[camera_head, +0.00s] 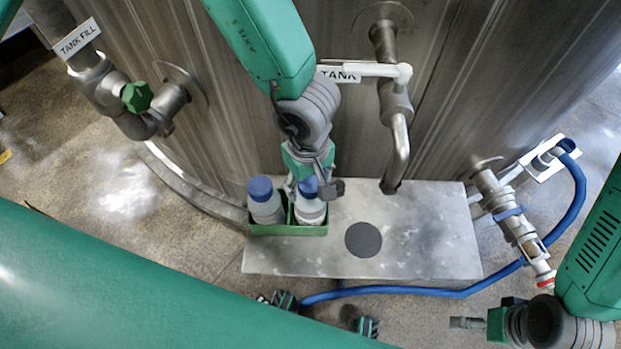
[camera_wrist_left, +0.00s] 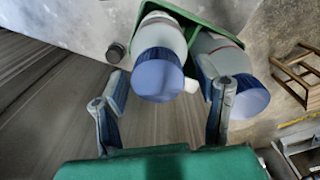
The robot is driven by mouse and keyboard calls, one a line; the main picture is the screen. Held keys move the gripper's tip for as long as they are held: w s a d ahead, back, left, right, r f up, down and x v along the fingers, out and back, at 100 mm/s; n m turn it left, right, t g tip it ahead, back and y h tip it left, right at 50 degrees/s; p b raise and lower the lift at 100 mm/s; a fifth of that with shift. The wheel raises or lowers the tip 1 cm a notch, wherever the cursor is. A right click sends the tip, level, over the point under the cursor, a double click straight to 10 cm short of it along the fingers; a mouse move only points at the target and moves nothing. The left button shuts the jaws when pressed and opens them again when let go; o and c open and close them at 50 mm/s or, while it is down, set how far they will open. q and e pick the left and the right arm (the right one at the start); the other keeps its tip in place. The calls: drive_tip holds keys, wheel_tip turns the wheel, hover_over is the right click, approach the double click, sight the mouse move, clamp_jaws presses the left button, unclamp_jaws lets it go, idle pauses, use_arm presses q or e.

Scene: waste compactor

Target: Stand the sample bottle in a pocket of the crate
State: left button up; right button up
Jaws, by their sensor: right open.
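The green crate (camera_head: 288,230) stands on the left part of the metal plate, with a white, blue-capped bottle in each of two pockets. The left bottle (camera_head: 265,205) stands free. The right bottle (camera_head: 312,212) is under my left gripper (camera_head: 313,187), whose fingers are on either side of its cap. In the left wrist view, this bottle (camera_wrist_left: 160,38) is between the two spread fingers, with gaps beside the cap; the other bottle (camera_wrist_left: 228,58) is to the right. The crate wall (camera_wrist_left: 205,14) shows behind them. My right gripper (camera_head: 470,322) is empty at lower right, away from the crate.
The metal plate (camera_head: 430,235) has a dark round disc (camera_head: 363,239) right of the crate, below a tap spout (camera_head: 398,155). The steel tank (camera_head: 235,110) rises behind. A blue hose (camera_head: 430,291) runs along the plate's front to a fitting (camera_head: 515,220) at right.

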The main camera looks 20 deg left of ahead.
use_arm(q)
drive_tip(key=shift+a, duration=0.1)
wheel_tip(320, 180, up, 12)
drive_tip(key=p, duration=0.2)
idle(0.4)
drive_tip(key=shift+s, duration=0.15)
idle(0.4)
